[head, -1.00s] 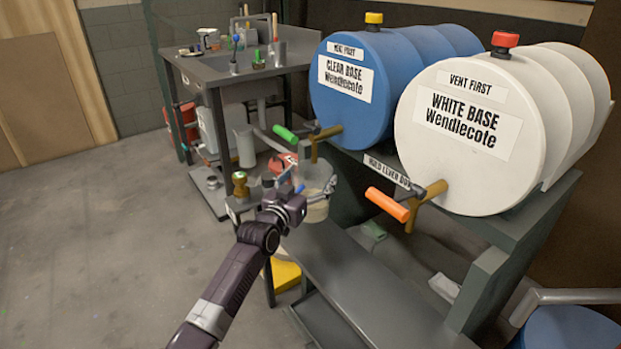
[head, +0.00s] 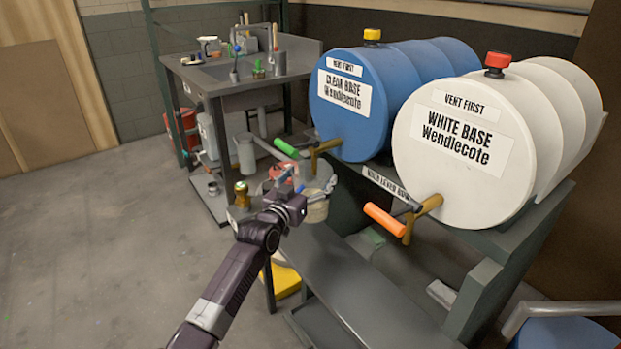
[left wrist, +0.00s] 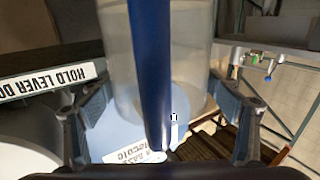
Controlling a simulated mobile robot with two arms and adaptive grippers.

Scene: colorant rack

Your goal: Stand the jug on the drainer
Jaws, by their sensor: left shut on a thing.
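My left gripper (head: 305,192) is shut on the jug, low in front of the drums in the head view. In the left wrist view the jug (left wrist: 190,60) is a clear, pale body with a dark blue upright handle (left wrist: 150,70) towards the camera. The fingers of the left gripper (left wrist: 160,112) stand either side of it. In the head view my wrist and clutter behind make the jug's outline hard to tell. A sink bench (head: 262,82) stands at the back; I cannot make out a separate drainer on it. My right gripper is not in view.
A blue drum (head: 350,125) and a white drum (head: 430,185) lie on a dark rack. Green (head: 286,148) and orange (head: 384,219) lever handles stick out near my arm. Bottles and small tools stand on the sink bench. The floor at left is clear.

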